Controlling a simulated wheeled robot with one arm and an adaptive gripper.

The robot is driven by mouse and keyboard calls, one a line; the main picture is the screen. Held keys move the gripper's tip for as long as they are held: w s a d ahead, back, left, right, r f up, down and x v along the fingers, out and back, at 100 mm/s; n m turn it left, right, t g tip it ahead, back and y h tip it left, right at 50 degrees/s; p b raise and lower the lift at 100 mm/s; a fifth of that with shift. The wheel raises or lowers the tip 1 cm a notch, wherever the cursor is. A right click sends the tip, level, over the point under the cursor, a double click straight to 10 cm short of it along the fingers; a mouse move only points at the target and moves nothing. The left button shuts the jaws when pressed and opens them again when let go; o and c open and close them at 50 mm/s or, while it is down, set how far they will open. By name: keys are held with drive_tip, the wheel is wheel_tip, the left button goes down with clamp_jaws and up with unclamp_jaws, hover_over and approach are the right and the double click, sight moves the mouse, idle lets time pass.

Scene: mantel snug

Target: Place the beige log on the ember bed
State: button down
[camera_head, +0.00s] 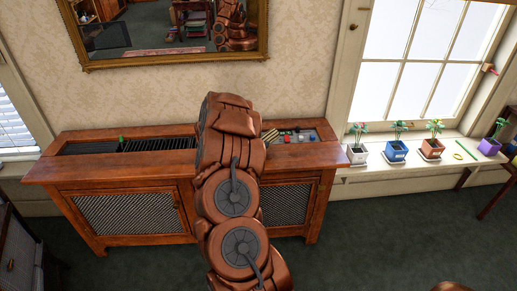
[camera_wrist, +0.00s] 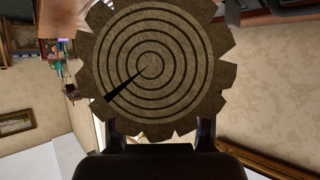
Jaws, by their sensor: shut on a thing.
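My gripper (camera_wrist: 160,136) is shut on the beige log (camera_wrist: 152,66). In the wrist view the log's round end fills the upper middle, with dark rings, a black radial crack and a jagged bark edge. A finger shows at each side of its lower edge. In the head view my arm hides the gripper and the middle of the wooden cabinet (camera_head: 105,178). I cannot make out the ember bed for sure in either view.
The cabinet top has a dark slatted recess (camera_head: 160,145) on the left and small coloured items (camera_head: 295,136) on the right. A gilt mirror (camera_head: 150,62) hangs above. Potted plants, including a blue pot (camera_head: 396,151), line the windowsill (camera_head: 385,172). Green floor (camera_head: 385,240) lies clear at the right front.

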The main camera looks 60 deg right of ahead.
drive_tip(key=shift+f, duration=1.75)
drive_tip(key=shift+c, duration=1.9)
unclamp_jaws()
drive_tip(key=shift+f, duration=0.1)
